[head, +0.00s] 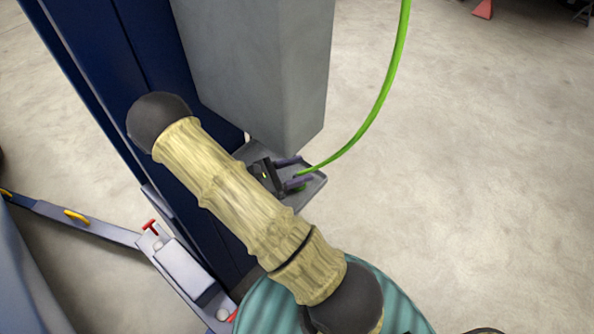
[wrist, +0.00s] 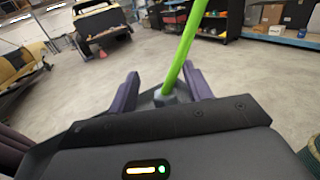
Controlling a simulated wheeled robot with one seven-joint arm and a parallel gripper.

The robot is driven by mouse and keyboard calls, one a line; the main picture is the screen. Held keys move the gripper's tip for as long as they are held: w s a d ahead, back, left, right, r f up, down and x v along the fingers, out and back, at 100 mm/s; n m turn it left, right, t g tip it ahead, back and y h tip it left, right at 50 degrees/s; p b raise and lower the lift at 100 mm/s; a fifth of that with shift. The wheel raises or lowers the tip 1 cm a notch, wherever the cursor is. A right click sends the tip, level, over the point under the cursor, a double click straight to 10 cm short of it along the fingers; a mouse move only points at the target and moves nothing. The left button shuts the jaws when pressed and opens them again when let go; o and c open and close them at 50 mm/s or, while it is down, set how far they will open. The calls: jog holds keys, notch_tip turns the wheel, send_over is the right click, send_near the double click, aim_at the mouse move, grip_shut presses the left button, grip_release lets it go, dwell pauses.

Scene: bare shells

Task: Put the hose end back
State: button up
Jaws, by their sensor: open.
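The green hose (head: 378,98) hangs in a curve from the top of the head view down to my gripper (head: 305,169). In the wrist view the hose (wrist: 187,45) runs down between the two purple fingers of my gripper (wrist: 161,75). It meets a grey fitting (wrist: 172,96) there, partly hidden by my gripper's body. The fingers are open, one on each side of the hose, with gaps visible. A small grey shelf (head: 314,192) lies under my gripper beside the blue post. Whether the fitting rests on the shelf is hidden.
A tall grey box (head: 255,65) on the blue post (head: 100,60) stands right above my gripper. Lift arms (head: 75,217) lie low on the left. Open concrete floor (head: 480,200) lies to the right. Vehicles and shelves stand far off in the wrist view.

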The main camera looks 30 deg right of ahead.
jog(key=w+a+b, duration=0.1)
jog(key=a+b, duration=0.1)
jog(key=a, duration=0.9)
jog(key=shift+w+a+b, duration=0.25)
jog(key=shift+a+b, duration=0.15)
jog(key=shift+d+f, duration=0.1)
